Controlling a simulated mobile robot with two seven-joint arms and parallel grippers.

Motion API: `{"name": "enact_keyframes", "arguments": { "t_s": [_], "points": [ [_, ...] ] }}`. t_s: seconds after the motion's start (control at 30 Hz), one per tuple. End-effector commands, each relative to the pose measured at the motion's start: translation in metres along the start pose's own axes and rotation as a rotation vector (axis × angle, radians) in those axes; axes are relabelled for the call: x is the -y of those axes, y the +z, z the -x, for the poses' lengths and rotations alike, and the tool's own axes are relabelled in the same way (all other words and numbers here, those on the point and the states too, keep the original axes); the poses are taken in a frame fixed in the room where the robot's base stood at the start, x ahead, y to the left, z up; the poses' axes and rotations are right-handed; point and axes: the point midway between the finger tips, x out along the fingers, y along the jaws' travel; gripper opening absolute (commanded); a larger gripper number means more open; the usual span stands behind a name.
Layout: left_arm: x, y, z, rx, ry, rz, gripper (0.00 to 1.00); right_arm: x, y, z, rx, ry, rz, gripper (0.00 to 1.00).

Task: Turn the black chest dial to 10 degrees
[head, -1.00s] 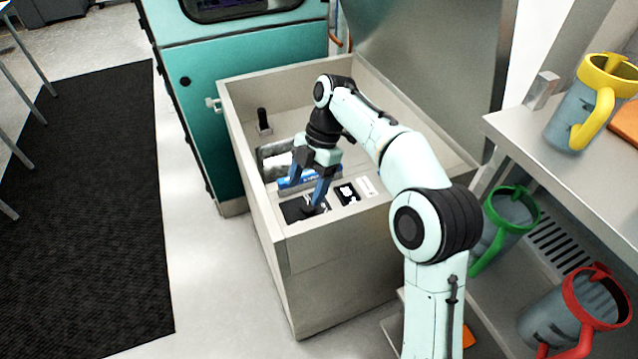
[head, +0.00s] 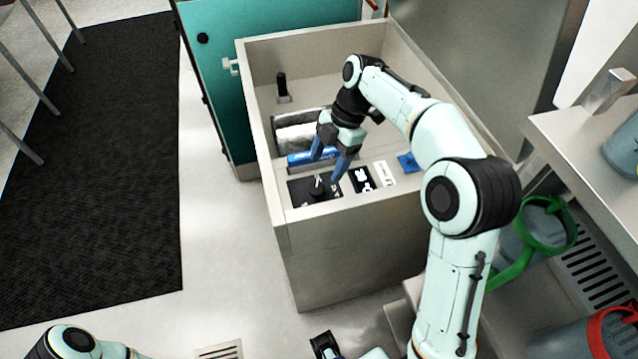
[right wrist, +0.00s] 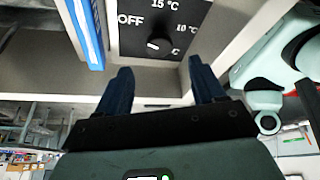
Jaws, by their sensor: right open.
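The black chest dial (head: 316,187) stands on a black plate on the front rim of the open chest (head: 350,230). In the right wrist view the dial (right wrist: 158,46) has a white mark and labels around it: OFF to the left, 15 °C above, 10 °C to the right. My right gripper (head: 326,167) is open and empty, just above and behind the dial. In the right wrist view its fingers (right wrist: 161,82) lie on either side below the dial, apart from it. Part of what looks like my left gripper (head: 325,346) shows at the bottom edge, mostly cut off.
A blue box (head: 298,160) lies inside the chest beside the dial. Small labels (head: 362,180) and a blue square (head: 408,162) are on the rim.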

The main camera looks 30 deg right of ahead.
Motion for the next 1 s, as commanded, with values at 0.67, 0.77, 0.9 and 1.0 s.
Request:
{"name": "enact_keyframes", "arguments": {
  "t_s": [0.67,0.77,0.9,1.0],
  "points": [
    [0.004,0.001,-0.011,0.004,-0.001,0.000,0.43,0.000,0.000,-0.072,0.000,0.000,0.001,0.69],
    [0.004,0.001,-0.011,0.003,-0.001,0.001,0.43,0.000,0.000,-0.072,0.000,0.000,0.001,0.69],
    [0.004,0.001,-0.011,0.003,-0.001,0.001,0.43,0.000,0.000,-0.071,0.000,0.000,0.001,0.29],
    [0.004,0.001,-0.011,0.003,-0.001,0.001,0.43,0.000,0.000,-0.071,0.000,0.001,0.001,0.14]
  ]
}}
